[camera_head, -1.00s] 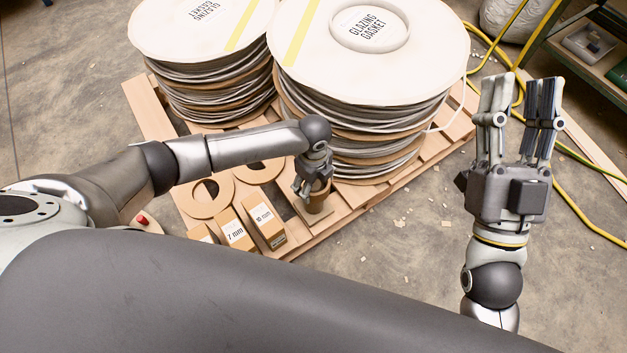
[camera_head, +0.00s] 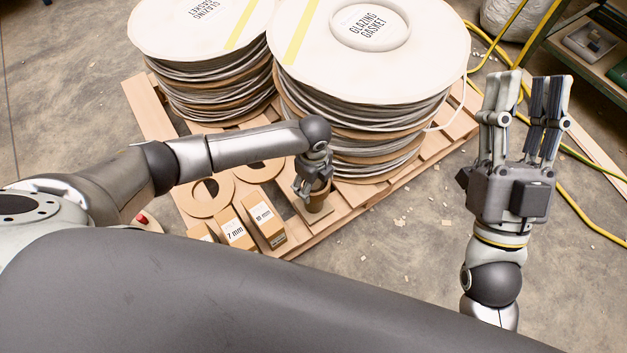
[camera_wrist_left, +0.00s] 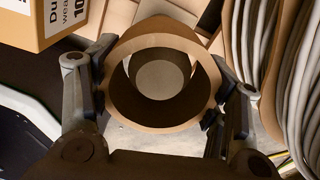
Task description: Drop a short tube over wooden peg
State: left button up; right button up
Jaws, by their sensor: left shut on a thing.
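My left gripper (camera_head: 314,190) is shut on a short brown cardboard tube (camera_head: 322,186), low over the front right part of the pallet. In the left wrist view the tube (camera_wrist_left: 118,92) is an open ring between the two fingers of the left gripper (camera_wrist_left: 160,110). Through its opening I see the round, flat top of the wooden peg (camera_wrist_left: 160,80). The peg's top lies inside the ring's outline; I cannot tell how deep it sits. My right gripper (camera_head: 522,95) is raised, open and empty.
Two large gasket reels (camera_head: 365,70) (camera_head: 200,35) stand on the wooden pallet (camera_head: 400,175) behind the left gripper. Small cartons (camera_head: 264,222) (camera_head: 234,230) and flat cardboard rings (camera_head: 207,197) lie left of it.

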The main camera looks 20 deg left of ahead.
pick_arm(q)
jog(key=o, duration=1)
jog(key=shift+o, duration=0.7)
